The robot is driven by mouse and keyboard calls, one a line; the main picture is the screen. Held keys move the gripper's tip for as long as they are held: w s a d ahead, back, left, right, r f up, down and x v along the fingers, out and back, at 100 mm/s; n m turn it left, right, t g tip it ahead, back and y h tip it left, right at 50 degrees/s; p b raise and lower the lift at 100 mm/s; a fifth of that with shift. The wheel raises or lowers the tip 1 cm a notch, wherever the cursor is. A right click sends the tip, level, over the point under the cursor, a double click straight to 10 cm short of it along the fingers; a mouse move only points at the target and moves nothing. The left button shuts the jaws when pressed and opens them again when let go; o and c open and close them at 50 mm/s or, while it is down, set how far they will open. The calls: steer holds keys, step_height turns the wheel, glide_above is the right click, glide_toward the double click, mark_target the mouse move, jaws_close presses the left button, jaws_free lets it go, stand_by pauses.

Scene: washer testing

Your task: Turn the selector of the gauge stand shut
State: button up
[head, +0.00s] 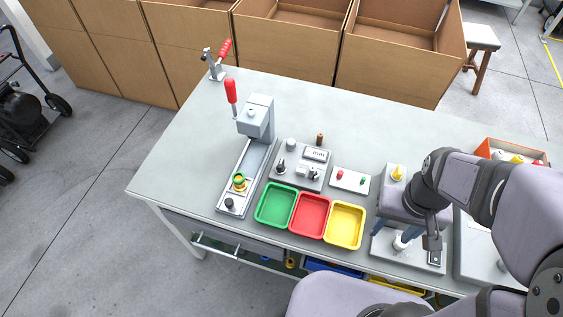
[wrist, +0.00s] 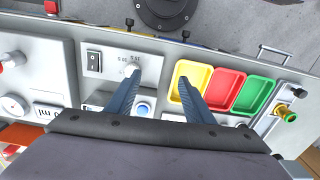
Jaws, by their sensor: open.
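My gripper (head: 393,232) hides part of the unit in the head view.
Green (head: 276,205), red (head: 310,215) and yellow (head: 345,225) trays lie left of the unit. An orange crate (head: 490,147) is at the right.

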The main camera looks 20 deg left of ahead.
steer(key=w+a+f+n+y+b, duration=0.1)
steer(key=w+a+f+n+b, duration=0.1)
steer(key=w+a+n+b, duration=0.35)
steer(key=n+y+b, duration=0.3)
steer(key=n+b, duration=0.3)
steer(key=n, duration=0.6)
glide_toward(282, 163)
steer(key=f, duration=0.2)
steer(key=shift+a+p+x, duration=0.2)
steer(key=shift+x, duration=1.55)
steer(key=shift+a+p+x, duration=0.15)
steer(key=shift+a+x, duration=0.05)
steer(key=shift+x, duration=1.55)
steer(key=shift+r, duration=0.15)
steer(key=c, duration=1)
